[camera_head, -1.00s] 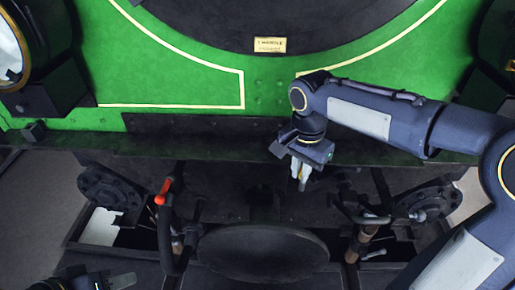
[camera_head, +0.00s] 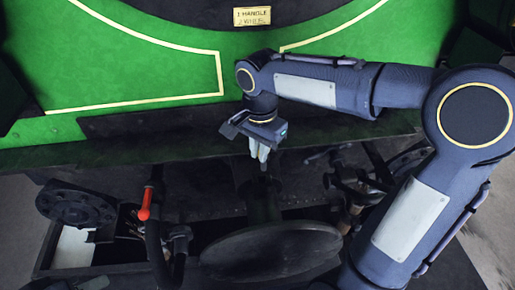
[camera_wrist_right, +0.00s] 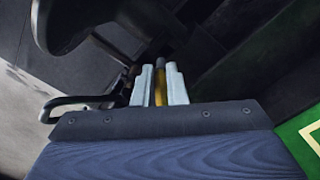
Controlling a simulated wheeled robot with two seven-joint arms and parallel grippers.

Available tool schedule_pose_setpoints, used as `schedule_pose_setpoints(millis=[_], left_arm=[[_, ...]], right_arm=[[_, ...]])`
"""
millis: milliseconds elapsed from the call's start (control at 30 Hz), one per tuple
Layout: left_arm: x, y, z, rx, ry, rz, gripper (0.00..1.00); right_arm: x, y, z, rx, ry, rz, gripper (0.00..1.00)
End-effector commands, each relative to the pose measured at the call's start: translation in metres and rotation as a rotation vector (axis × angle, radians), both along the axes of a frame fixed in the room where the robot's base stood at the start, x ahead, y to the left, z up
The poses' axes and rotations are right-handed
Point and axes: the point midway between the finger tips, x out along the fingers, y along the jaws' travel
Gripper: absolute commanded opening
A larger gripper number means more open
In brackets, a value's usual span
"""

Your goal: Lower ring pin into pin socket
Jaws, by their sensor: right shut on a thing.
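My right gripper (camera_head: 260,158) points down in front of the dark beam, above the coupling stem behind the oval buffer plate (camera_head: 270,252). In the right wrist view its two pale fingers (camera_wrist_right: 159,88) are closed on a brass-coloured rod, the ring pin (camera_wrist_right: 159,86). The pin's ring is not visible, and in the head view the pin is hard to make out below the fingers. The pin socket cannot be made out clearly in the dark area under the gripper.
A red-handled lever (camera_head: 146,203) on a dark pipe stands left of the buffer plate. Pipes and taps (camera_head: 345,190) lie to the right. The green front panel (camera_head: 150,75) with a brass sign (camera_head: 252,17) rises behind the beam.

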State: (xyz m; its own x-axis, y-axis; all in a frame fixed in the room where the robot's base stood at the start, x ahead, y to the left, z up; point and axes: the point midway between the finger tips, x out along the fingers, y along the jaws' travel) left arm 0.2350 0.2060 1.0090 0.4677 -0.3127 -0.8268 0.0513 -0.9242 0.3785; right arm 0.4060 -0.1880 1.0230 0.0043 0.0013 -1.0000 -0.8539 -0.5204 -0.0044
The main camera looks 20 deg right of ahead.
Motion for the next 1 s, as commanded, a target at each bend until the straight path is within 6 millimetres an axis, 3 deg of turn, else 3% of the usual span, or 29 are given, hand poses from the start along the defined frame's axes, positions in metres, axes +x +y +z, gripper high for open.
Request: schedule_pose_setpoints(millis=[500,1000], left_arm=[[0.000,0.000,-0.031,0.000,0.000,0.000,0.36],[0.000,0.000,-0.033,0.000,0.000,0.000,0.36]], right_arm=[[0.015,-0.004,-0.042,0.001,0.001,0.001,0.00],[0.017,-0.004,-0.044,0.001,-0.001,0.001,0.00]])
